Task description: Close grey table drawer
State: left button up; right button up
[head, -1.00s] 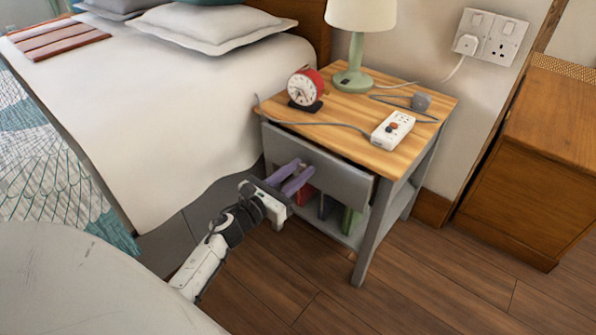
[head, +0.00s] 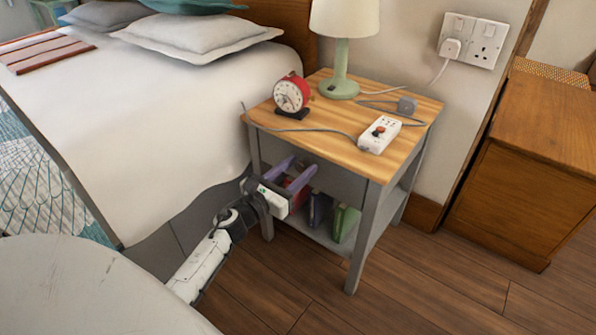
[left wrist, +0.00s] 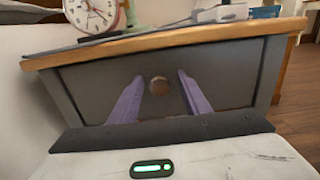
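The grey bedside table (head: 374,230) has a wooden top and a grey drawer (head: 335,180) under it. The drawer front now sits about flush below the table's front edge, with no visible gap in the head view. In the left wrist view, the drawer front (left wrist: 230,80) fills the middle, with a round knob (left wrist: 160,86) near its centre. My left gripper (head: 294,175) is at the drawer front, its two purple fingers apart on either side of the knob. I cannot tell whether the fingertips touch the front. My right gripper is in neither view.
On the table top stand a red alarm clock (head: 291,94), a green lamp (head: 340,65) and a white power strip (head: 379,135) with a cable. Books (head: 345,223) stand on the lower shelf. The bed (head: 150,130) is at left, a wooden cabinet (head: 530,190) at right.

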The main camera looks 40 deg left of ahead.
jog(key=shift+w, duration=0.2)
pick_arm(q)
jog(key=shift+s, duration=0.25)
jog(key=s+p, duration=0.1)
jog(key=s, duration=0.9)
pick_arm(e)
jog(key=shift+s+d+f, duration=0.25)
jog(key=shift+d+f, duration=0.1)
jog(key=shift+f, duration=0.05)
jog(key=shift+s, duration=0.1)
